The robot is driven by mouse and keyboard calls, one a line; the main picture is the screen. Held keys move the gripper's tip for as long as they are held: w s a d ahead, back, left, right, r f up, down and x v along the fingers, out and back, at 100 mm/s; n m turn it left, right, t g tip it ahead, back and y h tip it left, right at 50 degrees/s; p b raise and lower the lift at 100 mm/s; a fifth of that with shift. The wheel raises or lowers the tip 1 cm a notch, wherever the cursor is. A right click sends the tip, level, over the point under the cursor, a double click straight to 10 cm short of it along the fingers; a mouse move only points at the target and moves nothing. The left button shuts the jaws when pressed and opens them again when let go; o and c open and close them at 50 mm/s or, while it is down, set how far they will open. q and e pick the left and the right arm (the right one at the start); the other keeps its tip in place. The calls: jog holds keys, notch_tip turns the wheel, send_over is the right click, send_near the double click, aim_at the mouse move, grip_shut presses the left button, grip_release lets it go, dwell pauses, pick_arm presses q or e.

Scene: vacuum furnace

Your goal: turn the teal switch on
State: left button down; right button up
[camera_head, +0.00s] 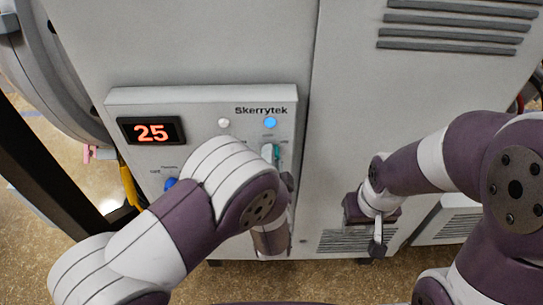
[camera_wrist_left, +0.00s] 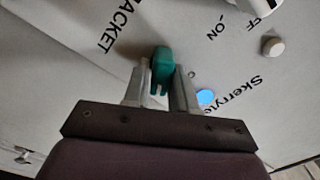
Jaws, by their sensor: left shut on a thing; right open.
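The teal switch (camera_wrist_left: 162,66) sits on the grey control panel, between the two fingers of my left gripper (camera_wrist_left: 160,85) in the left wrist view. The fingers are shut on it. In the head view the teal switch (camera_head: 276,153) shows just past my left arm, which hides most of my left gripper and part of the panel (camera_head: 195,100). My right gripper (camera_head: 377,245) is open and empty in front of the lower cabinet front, to the right of the panel.
The panel carries a display (camera_head: 152,131) reading 25, a white button (camera_head: 223,123), a lit blue light (camera_head: 270,123) and a blue knob (camera_head: 171,184) partly hidden by my left arm. The cabinet has vents (camera_head: 455,27) at upper right. A round grey vessel stands at left.

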dwell(0.4)
pick_arm(q)
jog(key=c, duration=1)
grip_release()
jog(key=shift+s, duration=0.1)
jog(key=s+b, duration=0.4)
jog(key=s, duration=0.8)
jog(key=shift+s, duration=0.3)
